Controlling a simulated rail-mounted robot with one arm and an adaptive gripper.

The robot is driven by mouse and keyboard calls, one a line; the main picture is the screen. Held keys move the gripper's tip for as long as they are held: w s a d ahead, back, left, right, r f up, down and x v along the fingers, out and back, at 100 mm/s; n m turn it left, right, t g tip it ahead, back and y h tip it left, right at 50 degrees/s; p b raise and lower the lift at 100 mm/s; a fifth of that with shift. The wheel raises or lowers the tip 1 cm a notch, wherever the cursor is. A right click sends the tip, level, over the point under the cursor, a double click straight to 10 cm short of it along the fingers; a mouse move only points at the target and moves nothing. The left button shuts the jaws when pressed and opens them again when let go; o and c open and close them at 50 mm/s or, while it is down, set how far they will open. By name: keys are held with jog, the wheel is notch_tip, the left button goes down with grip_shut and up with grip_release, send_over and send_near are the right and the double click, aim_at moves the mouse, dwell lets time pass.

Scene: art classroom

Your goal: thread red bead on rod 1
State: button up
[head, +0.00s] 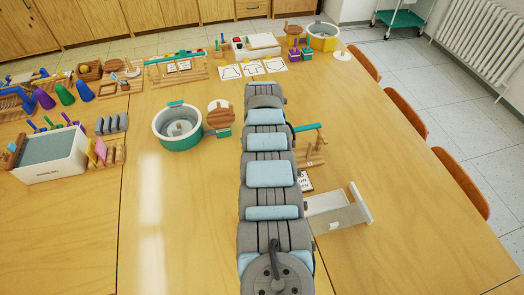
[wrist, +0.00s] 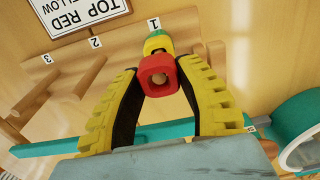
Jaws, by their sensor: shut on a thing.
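In the wrist view my gripper (wrist: 157,72) is shut on the red bead (wrist: 158,64), a blocky ring with its hole facing the camera. Wood colour shows in the hole; I cannot tell whether it is the tip of rod 1. Right behind the red bead, a yellow bead (wrist: 157,45) and a green part line up with it, by the label 1 (wrist: 153,24). Rods 2 (wrist: 78,82) and 3 (wrist: 18,112) stand bare to the left. In the head view the wooden rod stand (head: 313,154) is partly behind my arm, which hides my gripper and the beads.
A sign reading "TOP RED" (wrist: 80,14) lies beside the stand. A teal bar (wrist: 60,143) crosses under my gripper. A round teal-and-white tub (head: 178,138) stands left of my arm, and a white-grey bracket (head: 345,213) lies to the right. The table's front left is clear.

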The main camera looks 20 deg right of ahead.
jog(key=o, duration=0.8)
jog(key=shift+d, duration=0.1)
jog(key=shift+r, duration=0.15)
jog(key=shift+w+a+r, duration=0.1)
jog(key=shift+a+r, duration=0.1)
jog(key=shift+r, duration=0.65)
jog(key=r, duration=1)
jog(key=shift+d, duration=0.25)
